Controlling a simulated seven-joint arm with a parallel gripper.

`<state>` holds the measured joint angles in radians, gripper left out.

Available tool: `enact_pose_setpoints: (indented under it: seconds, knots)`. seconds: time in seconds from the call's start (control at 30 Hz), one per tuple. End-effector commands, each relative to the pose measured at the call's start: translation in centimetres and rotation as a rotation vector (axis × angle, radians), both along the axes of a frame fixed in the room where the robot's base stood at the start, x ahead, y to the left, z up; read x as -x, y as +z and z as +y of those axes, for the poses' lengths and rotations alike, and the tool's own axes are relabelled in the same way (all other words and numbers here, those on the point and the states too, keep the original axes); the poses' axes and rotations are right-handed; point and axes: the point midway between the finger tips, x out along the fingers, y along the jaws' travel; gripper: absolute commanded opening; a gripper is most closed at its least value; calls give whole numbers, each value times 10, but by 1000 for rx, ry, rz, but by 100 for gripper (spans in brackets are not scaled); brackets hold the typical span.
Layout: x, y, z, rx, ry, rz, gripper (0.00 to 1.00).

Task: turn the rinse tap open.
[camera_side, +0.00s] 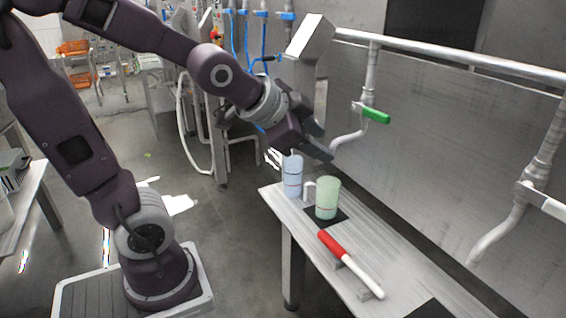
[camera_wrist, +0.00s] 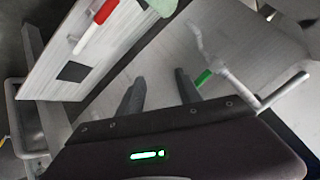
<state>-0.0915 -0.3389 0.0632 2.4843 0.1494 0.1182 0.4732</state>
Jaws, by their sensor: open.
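A tap with a green lever handle (camera_side: 375,115) hangs on a pipe from the rail along the back panel. Its grey spout (camera_side: 349,137) curves down to the left. In the wrist view the green handle (camera_wrist: 203,77) lies just right of the right finger, partly hidden by it. A second tap with a white handle (camera_side: 543,203) is at the far right edge. No label tells which one is the rinse tap. My gripper (camera_side: 323,141) is open and empty, left of and below the green handle and apart from it. Its two fingers also show in the wrist view (camera_wrist: 159,78).
Below my gripper is a bench (camera_side: 394,250). A blue cup (camera_side: 293,178) and a green mug (camera_side: 327,199) stand on it. A red-and-white stick (camera_side: 350,264) rests on supports in front. A grey box (camera_side: 308,40) is above my gripper, near the rail (camera_side: 450,57).

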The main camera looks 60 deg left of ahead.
Motion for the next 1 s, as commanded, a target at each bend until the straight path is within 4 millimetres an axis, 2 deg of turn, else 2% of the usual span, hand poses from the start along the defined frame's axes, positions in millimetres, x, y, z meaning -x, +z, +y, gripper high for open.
enact_pose_setpoints:
  seconds: [0.1,0.3,0.53,0.73,0.87,0.93,0.97,1.0]
  knots:
    - [26,-1,-9,84,54,50,42]
    - [66,-7,-23,196,134,134,42]
    - [85,-10,-29,243,172,176,42]
    - [85,-10,-29,244,173,178,42]
    - [75,-11,-22,176,116,166,18]
    - [53,-12,-6,6,-19,138,4]
    - [41,-12,3,-101,-99,124,0]
    - [23,-14,16,-272,-222,104,0]
